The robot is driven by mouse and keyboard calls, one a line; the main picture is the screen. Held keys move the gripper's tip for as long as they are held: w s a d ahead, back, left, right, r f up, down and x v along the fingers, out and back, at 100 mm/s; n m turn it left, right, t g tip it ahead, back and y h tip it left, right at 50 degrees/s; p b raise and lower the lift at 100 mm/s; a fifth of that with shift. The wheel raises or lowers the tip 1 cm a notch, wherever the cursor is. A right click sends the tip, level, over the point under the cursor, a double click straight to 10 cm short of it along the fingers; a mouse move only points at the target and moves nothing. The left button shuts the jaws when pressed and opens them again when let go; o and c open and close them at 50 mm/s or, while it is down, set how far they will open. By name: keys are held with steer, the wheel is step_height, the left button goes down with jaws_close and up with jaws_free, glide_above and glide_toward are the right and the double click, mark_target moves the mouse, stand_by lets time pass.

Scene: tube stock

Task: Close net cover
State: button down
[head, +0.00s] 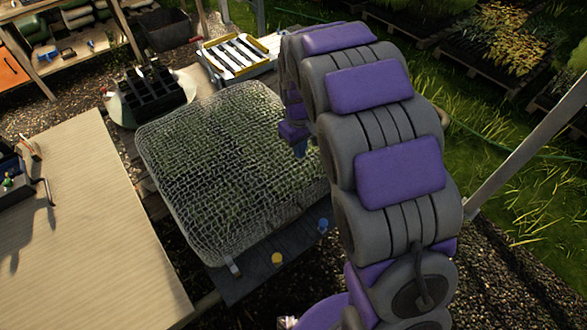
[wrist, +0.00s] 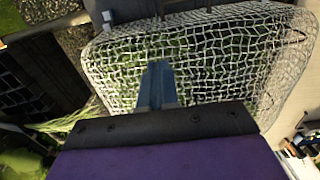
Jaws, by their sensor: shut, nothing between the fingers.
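The net cover (head: 225,165) is a pale wire-like mesh box with rounded corners. It lies over green plants on a dark bench in the middle of the head view. It also fills much of the wrist view (wrist: 225,60). My gripper (wrist: 157,75) shows in the wrist view as blue-grey fingers held together in front of the mesh, with nothing between them. In the head view my gripper (head: 300,150) is at the right side of the net and partly hidden by my arm. I cannot tell whether it touches the mesh.
A wooden table (head: 85,235) stands at the left. A black pot tray (head: 150,92) and a yellow-edged rack (head: 238,55) are behind the net. A yellow knob (head: 277,258) and a blue knob (head: 323,225) sit on the bench's front edge. Grass lies to the right.

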steer(key=b, duration=0.2)
glide_toward(297, 185)
step_height(297, 185, down, 5)
steer(key=shift+s+d+f, duration=0.1)
steer(key=shift+d+f, duration=0.05)
steer(key=shift+f, duration=0.85)
steer(key=shift+f, duration=0.1)
